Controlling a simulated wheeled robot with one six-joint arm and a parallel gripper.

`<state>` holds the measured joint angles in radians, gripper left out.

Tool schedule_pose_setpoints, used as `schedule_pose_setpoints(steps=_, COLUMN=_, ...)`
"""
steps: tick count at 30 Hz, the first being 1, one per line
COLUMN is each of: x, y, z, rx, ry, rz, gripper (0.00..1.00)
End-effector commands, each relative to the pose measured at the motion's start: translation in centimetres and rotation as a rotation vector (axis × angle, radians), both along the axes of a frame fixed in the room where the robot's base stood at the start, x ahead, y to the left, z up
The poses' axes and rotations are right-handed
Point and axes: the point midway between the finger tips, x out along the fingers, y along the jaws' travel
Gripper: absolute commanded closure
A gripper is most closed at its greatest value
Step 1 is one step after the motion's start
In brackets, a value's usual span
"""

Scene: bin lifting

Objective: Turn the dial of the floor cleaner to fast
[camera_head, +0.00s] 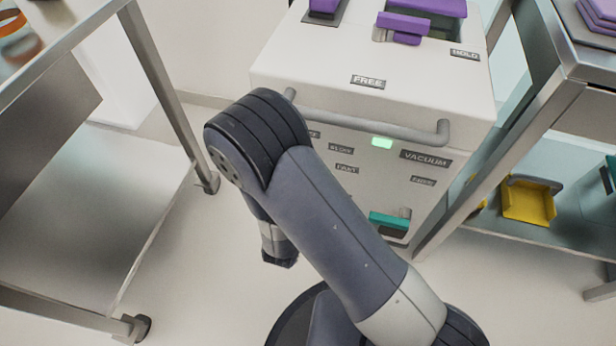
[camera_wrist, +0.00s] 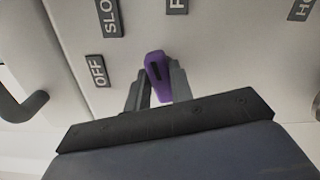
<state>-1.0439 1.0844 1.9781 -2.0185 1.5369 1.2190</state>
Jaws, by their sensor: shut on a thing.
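The floor cleaner (camera_head: 320,82) is a white box with a grey front bar and several dark labels. In the wrist view, its purple dial (camera_wrist: 158,78) is a narrow knob with a black mark near its upper end. The knob points up and slightly left, toward the space between the "SLO…" label (camera_wrist: 108,17) and a cut-off label starting with "F" (camera_wrist: 178,4). The "OFF" label (camera_wrist: 98,71) is to its left. My gripper (camera_wrist: 159,76) is shut on the dial, one finger on each side. In the head view my arm hides the dial and gripper.
Metal carts stand to the left (camera_head: 110,215) and right (camera_head: 560,165) of the cleaner. The front carries a lit green lamp (camera_head: 382,142), a "VACUUM" label (camera_head: 425,158) and a teal handle (camera_head: 388,222). Purple handles (camera_head: 405,24) sit on top.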

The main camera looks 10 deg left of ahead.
Motion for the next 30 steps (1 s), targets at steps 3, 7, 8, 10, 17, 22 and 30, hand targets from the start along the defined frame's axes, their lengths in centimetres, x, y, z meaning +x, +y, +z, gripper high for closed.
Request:
schedule_pose_setpoints(steps=3, x=0.0, y=-0.08, z=-0.89, rx=0.108, ry=-0.01, rz=-0.002, gripper=1.0)
schedule_pose_setpoints(steps=7, x=0.0, y=-0.08, z=-0.97, rx=0.215, ry=-0.017, rz=-0.001, gripper=1.0)
schedule_pose_setpoints(steps=8, x=0.0, y=-0.09, z=-0.95, rx=0.237, ry=-0.019, rz=-0.001, gripper=1.0)
schedule_pose_setpoints(steps=10, x=-0.01, y=-0.09, z=-0.94, rx=0.285, ry=-0.023, rz=-0.001, gripper=1.0)
schedule_pose_setpoints(steps=17, x=-0.01, y=-0.08, z=-0.86, rx=0.402, ry=-0.031, rz=-0.001, gripper=1.0)
schedule_pose_setpoints(steps=22, x=-0.02, y=-0.1, z=-0.73, rx=0.448, ry=-0.033, rz=-0.001, gripper=1.0)
schedule_pose_setpoints(steps=30, x=-0.02, y=-0.1, z=-0.57, rx=0.47, ry=-0.034, rz=-0.003, gripper=1.0)
